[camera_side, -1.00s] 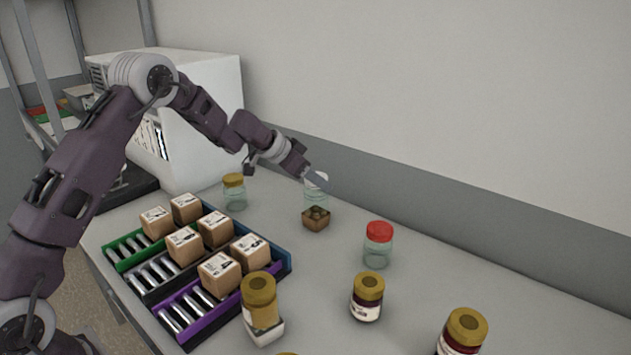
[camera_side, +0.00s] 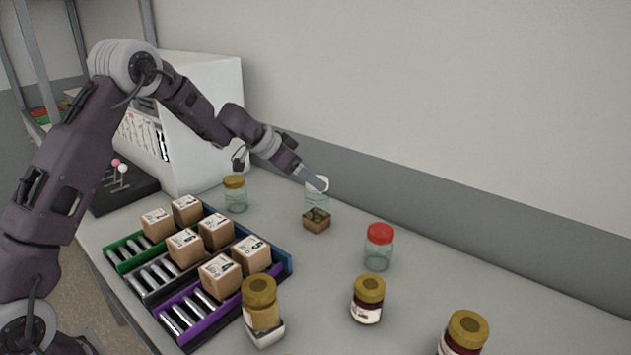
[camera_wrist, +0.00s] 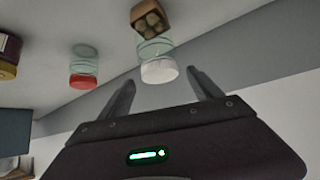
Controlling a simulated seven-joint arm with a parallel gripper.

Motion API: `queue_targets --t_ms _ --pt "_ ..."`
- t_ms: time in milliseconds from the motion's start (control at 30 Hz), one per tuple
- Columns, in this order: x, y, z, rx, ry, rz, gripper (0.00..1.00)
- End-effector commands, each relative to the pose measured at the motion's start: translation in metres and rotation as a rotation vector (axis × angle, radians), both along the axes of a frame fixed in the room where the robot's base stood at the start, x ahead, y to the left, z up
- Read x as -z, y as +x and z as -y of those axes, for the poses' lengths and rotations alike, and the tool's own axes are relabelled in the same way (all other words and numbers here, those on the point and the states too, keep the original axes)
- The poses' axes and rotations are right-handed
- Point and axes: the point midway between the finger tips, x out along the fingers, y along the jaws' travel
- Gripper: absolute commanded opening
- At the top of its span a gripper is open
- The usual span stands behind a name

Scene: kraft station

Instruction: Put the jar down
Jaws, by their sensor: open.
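A clear glass jar with a white lid (camera_side: 316,199) stands upright on the table, just behind a small open cardboard box. My gripper (camera_side: 317,181) is at its lid in the side view and hides part of the lid. In the wrist view the white-lidded jar (camera_wrist: 158,70) shows in the gap beyond my two spread fingers (camera_wrist: 162,84). The gripper is open with nothing held. Whether a finger touches the lid cannot be told.
The small cardboard box (camera_side: 317,221) sits right in front of that jar. A red-lidded jar (camera_side: 379,248) stands to the right, a gold-lidded glass jar (camera_side: 235,195) to the left. Filled jars (camera_side: 367,300) and a rack of boxes (camera_side: 285,262) stand nearer. The back wall is close.

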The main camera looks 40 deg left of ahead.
Motion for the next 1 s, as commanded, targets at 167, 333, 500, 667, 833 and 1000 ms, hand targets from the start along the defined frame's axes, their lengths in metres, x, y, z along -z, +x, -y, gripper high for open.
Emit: queue_targets --t_ms 167,333,500,667,833,1000 --pt "-0.035 -0.031 -0.015 -0.005 0.001 0.003 0.74" --pt "-0.056 -0.051 -0.022 -0.002 0.001 0.003 0.74" --pt "-0.061 -0.057 -0.024 -0.002 -0.001 0.000 0.74" --pt "-0.074 -0.065 -0.010 0.008 -0.012 -0.005 0.74" --pt "-0.140 -0.159 0.082 0.040 -0.077 -0.107 0.74" --pt "-0.152 -0.321 0.139 -0.068 -0.044 -0.273 0.74"
